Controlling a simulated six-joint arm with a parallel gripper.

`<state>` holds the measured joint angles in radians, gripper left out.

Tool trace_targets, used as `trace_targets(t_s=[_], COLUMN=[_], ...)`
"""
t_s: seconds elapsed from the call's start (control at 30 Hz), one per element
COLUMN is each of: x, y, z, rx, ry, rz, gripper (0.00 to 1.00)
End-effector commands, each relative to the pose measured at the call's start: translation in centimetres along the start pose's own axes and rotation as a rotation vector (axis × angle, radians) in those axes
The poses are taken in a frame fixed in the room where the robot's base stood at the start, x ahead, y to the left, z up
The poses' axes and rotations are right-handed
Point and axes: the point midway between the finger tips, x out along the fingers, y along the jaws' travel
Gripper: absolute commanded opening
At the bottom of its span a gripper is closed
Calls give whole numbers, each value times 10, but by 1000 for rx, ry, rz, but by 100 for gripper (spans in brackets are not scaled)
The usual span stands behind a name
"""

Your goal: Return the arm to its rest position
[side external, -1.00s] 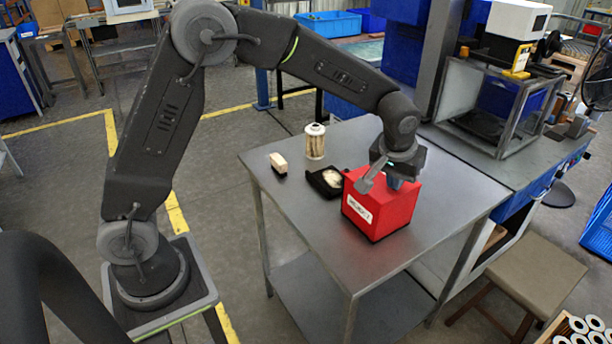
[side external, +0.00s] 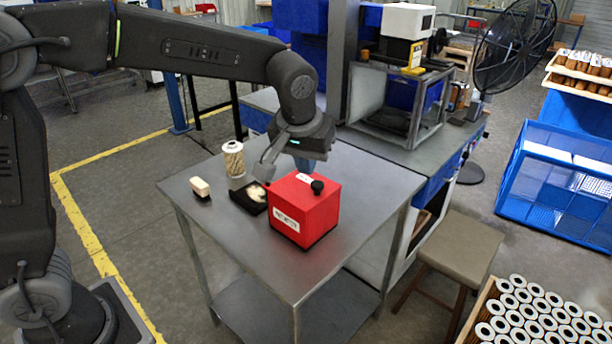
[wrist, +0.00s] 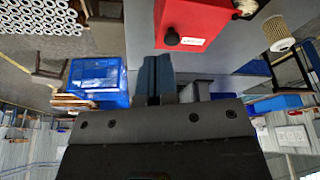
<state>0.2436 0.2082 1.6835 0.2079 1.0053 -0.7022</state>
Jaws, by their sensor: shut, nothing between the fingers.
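My gripper (side external: 308,164) is above and just behind the red box in the side view, with its blue fingers pointing down. In the wrist view its fingers (wrist: 152,76) are together with nothing between them. The red box (side external: 306,214) stands on the metal table (side external: 250,256), with a white label on its front and a black knob (side external: 318,187) on top. The wrist view also shows the box (wrist: 196,20) and knob at the top. The gripper looks clear of the box, though the exact gap is hard to judge.
A pleated filter cartridge (side external: 233,160), a small pale block (side external: 200,188) and a black tray (side external: 246,200) with pale material lie left of the box. A glass-sided enclosure (side external: 400,108) stands behind on a bench. A stool (side external: 456,246) and a crate of cartridges are at right.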

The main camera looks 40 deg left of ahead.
Motion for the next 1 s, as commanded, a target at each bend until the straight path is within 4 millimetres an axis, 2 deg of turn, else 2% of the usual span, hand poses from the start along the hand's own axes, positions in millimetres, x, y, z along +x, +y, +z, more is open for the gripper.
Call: trace_targets(t_s=[0.13, 0.23, 0.4, 0.5, 0.73, 0.83, 1.0], x=[-16, -34, -63, -72, -74, -70, -67], y=[-13, -34, -80, -104, -140, -148, -152], z=[6, 20, 60, 88, 146, 160, 170], rx=[16, 49, 134, 186, 290, 318, 340], ry=[7, 22, 59, 86, 152, 171, 182], rz=[13, 35, 80, 102, 135, 140, 144], gripper=[0, 0, 0, 0, 0, 0, 0])
